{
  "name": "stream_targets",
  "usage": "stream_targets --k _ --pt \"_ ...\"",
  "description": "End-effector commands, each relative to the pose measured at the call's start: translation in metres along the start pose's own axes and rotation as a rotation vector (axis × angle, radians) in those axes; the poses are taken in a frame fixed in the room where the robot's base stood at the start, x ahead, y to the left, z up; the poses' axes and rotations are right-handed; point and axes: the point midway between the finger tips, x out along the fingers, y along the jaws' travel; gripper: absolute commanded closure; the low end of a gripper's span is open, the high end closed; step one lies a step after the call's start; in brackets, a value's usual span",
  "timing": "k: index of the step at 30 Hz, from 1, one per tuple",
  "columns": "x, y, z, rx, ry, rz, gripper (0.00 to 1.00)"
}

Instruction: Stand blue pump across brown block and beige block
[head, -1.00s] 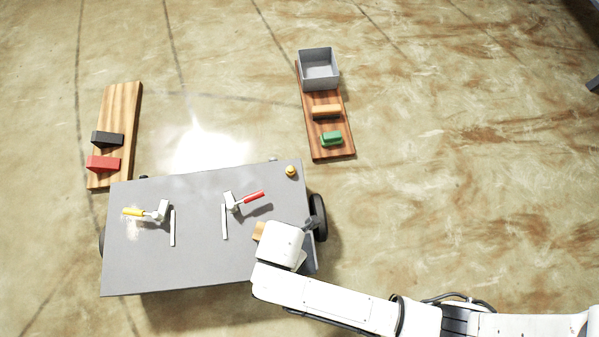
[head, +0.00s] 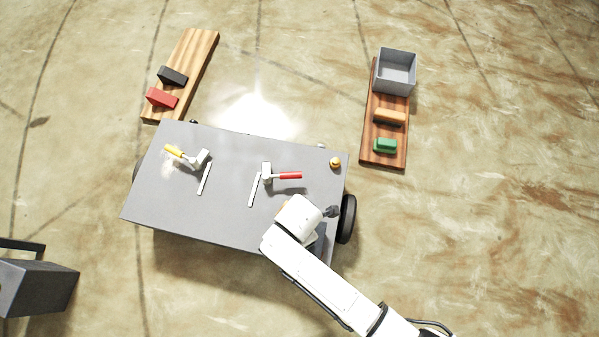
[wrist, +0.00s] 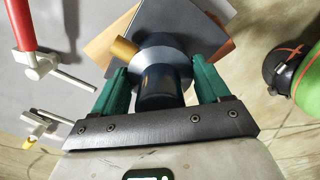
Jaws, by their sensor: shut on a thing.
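The blue pump (wrist: 160,88) is a dark blue cylinder with a grey-blue collar and a brass spout, between the green fingers of my gripper (wrist: 163,84). My gripper is shut on it. A grey plate (wrist: 190,22) shows beyond the collar; I cannot tell whether it belongs to the pump. A tan block edge (wrist: 104,44), seemingly the beige block, sticks out left of the plate. The brown block cannot be clearly made out. In the head view, my wrist over the grey table's (head: 220,225) right part hides the pump. Contact between pump and blocks cannot be told.
On the table are a red-handled clamp (head: 289,175), a yellow-handled clamp (head: 176,152) and a small yellow knob (head: 335,162). Wooden boards with blocks lie on the floor beyond; the right one (head: 372,148) also bears a grey bin (head: 395,70). A dark box (head: 38,287) stands lower left.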

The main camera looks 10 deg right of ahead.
Motion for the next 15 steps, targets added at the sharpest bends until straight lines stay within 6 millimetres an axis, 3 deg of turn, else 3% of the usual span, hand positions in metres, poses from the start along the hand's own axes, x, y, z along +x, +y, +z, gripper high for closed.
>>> stream_targets --k 15 --pt "0.0067 0.0017 0.0000 0.001 0.000 0.004 1.00"
